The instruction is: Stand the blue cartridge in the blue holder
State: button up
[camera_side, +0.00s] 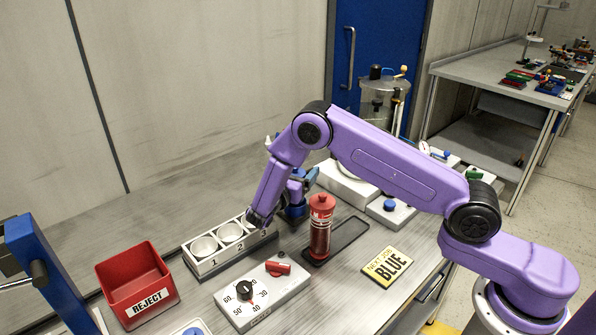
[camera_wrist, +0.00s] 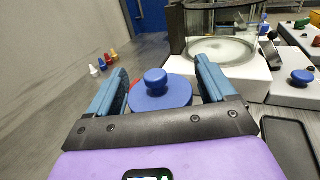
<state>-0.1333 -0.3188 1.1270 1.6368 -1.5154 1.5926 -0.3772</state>
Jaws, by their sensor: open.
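The blue cartridge (camera_wrist: 160,92) shows in the wrist view as a round blue top with a knob, between the two blue fingers of my gripper (camera_wrist: 160,74). The fingers are open, one on each side of it; I cannot tell whether they touch it. In the side view my gripper (camera_side: 303,181) reaches in low behind the numbered rack, and a blue part of the cartridge (camera_side: 296,211) shows below the fingers. Its lower end is mostly hidden. I cannot make out a blue holder in either view.
A red cartridge (camera_side: 320,228) stands on a dark tray (camera_side: 350,234). A glass vessel (camera_side: 383,105) stands behind.

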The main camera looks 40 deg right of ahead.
jog(key=shift+r, duration=0.2)
jog(key=v, duration=1.2)
jog(key=s+a+r+m+g+y, duration=0.4)
jog(key=s+r+y, duration=0.3)
jog(key=s+y, duration=0.7)
jog(key=s+d+m+g+y, duration=0.1)
jog(key=s+d+m, duration=0.2)
jog(key=s, duration=0.8)
jog(key=s+d+r+m+g+y, duration=0.1)
jog(key=s+d+m+y, duration=0.1)
jog(key=s+d, duration=0.5)
jog(key=s, duration=0.3)
jog(key=shift+s+d+r+m+g, duration=0.3)
jog(key=shift+s+d+m, duration=0.05)
jog(key=shift+s+m, duration=0.05)
